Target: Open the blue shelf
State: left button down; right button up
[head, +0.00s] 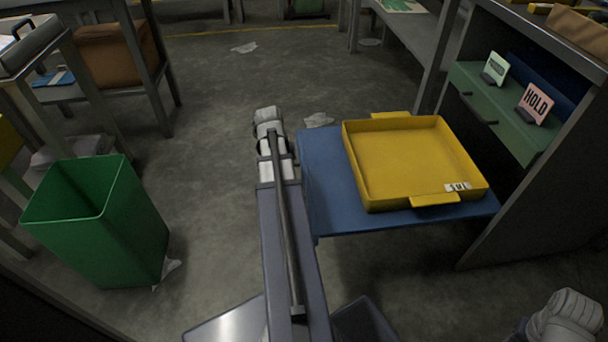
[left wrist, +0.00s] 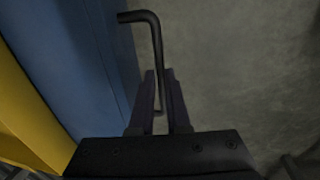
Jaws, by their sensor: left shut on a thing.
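The blue shelf (head: 325,185) sticks out leftward from the grey cabinet at the right, standing well clear of its side panel. It fills the left of the left wrist view (left wrist: 85,55). A black bent handle (left wrist: 139,18) is fixed to its outer edge. My left gripper (left wrist: 161,82) is shut on the handle, one finger on each side of the bar. In the head view my left arm hides the fingers and handle. A white-wrapped part of my right arm shows at the lower right; its jaws are not visible.
A yellow tray (head: 405,160) with a small label lies on the blue shelf. A green drawer (head: 500,115) with a pink HOLD sign (head: 537,103) is above. A green bin (head: 100,222) stands at left. Floor is mostly clear, with scraps of paper (head: 318,120).

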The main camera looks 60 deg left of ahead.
pick_arm(q)
jog(key=shift+s+a, duration=0.35)
jog(key=shift+s, duration=0.35)
jog(key=c, duration=0.9)
grip_release()
jog(key=shift+r, duration=0.15)
jog(key=r+p, duration=0.2)
jog(key=s+r+p, duration=0.1)
jog(key=r+p, duration=0.4)
jog(key=shift+s+a+r+p, duration=0.15)
jog(key=shift+a+r+p, duration=0.1)
jog(key=shift+p, duration=0.1)
jog(key=shift+f, duration=0.1)
